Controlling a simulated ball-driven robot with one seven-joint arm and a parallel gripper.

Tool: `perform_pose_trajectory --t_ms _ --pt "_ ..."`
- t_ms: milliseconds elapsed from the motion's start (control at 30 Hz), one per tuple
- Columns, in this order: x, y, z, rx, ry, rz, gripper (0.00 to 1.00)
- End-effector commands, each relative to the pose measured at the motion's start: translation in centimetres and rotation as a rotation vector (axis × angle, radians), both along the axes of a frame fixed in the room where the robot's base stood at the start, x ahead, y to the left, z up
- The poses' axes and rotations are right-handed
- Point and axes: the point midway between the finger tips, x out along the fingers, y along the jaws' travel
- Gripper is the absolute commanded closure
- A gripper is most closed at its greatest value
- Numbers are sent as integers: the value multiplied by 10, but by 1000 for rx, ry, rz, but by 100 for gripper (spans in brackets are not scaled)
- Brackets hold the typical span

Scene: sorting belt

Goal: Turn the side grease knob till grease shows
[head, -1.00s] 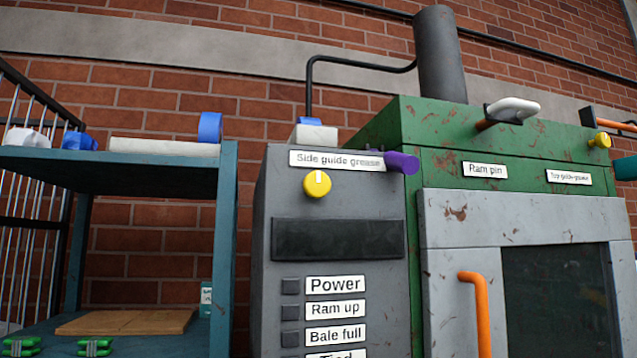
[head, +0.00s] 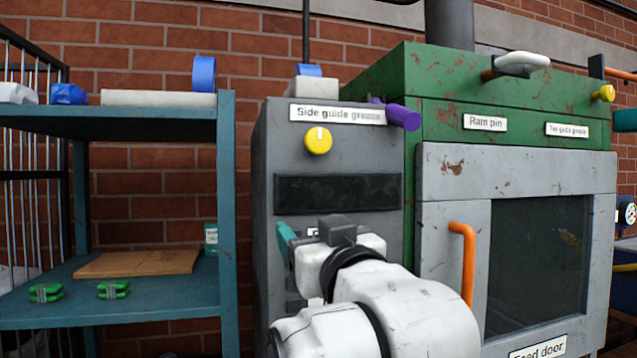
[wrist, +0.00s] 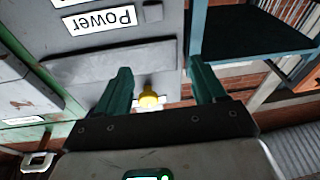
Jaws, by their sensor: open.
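The side guide grease knob (head: 318,140) is a round yellow knob with a white mark at its top. It sits under the "Side guide grease" label (head: 337,114) on the grey control panel. No grease shows around it. In the wrist view, which is upside down, the yellow knob (wrist: 150,98) appears between the teal fingers. My gripper (wrist: 159,72) is open and empty. In the head view it is below the knob, apart from it, with one teal finger (head: 285,238) showing; the wrist hides the rest.
A dark display strip (head: 337,193) lies below the knob, and my arm covers most panel labels. A purple handle (head: 403,117) juts out right of the label. A teal shelf (head: 228,200) stands left of the panel. The green baler (head: 440,82) with an orange door handle (head: 466,255) is right.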

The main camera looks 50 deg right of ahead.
Motion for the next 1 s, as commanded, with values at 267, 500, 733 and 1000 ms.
perform_pose_trajectory --t_ms 267,500,733,1000 --pt "-44 -6 85 -32 -211 -66 30" --pt "-42 -9 93 -30 -219 -69 30" --pt "-32 -14 99 -27 -216 -67 30" --pt "-24 -20 103 -34 -216 -68 30"
